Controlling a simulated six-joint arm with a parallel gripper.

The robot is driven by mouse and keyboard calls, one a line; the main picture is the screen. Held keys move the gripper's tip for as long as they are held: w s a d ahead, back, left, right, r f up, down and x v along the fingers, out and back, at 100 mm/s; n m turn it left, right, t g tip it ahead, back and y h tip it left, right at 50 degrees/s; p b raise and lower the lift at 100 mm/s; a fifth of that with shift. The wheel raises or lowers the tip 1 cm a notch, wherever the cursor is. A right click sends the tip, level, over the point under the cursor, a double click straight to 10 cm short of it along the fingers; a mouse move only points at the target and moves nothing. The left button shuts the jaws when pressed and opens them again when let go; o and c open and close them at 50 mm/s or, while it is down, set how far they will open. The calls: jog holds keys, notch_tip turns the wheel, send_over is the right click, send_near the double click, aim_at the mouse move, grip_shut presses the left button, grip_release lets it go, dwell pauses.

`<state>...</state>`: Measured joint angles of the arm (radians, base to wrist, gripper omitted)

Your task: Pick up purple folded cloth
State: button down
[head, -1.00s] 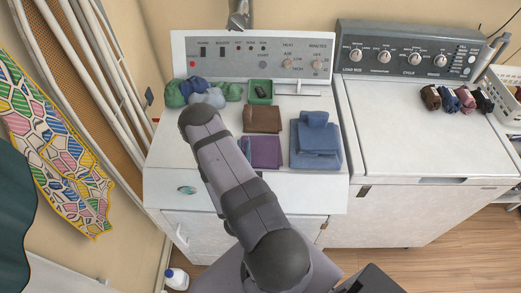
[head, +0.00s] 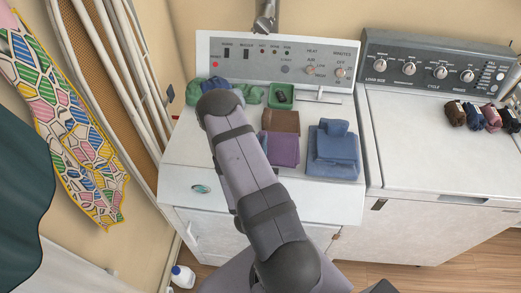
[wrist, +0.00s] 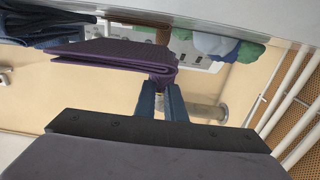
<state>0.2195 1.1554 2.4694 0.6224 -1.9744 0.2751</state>
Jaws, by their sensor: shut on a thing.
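The purple folded cloth (head: 284,150) shows just right of my arm in the head view, in front of the brown folded cloth (head: 281,121). In the wrist view the purple cloth (wrist: 110,57) extends left from my gripper (wrist: 162,88). The two blue fingers are shut on its folded edge. The cloth stays flat and folded and appears a little above the white top. My gripper is hidden behind my own arm in the head view.
A blue folded stack (head: 332,158) lies close to the right of the purple cloth. The front of the white top (head: 315,193) is clear.

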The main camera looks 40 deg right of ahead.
jog(key=shift+r+p, duration=1.45)
jog(key=shift+r, duration=1.65)
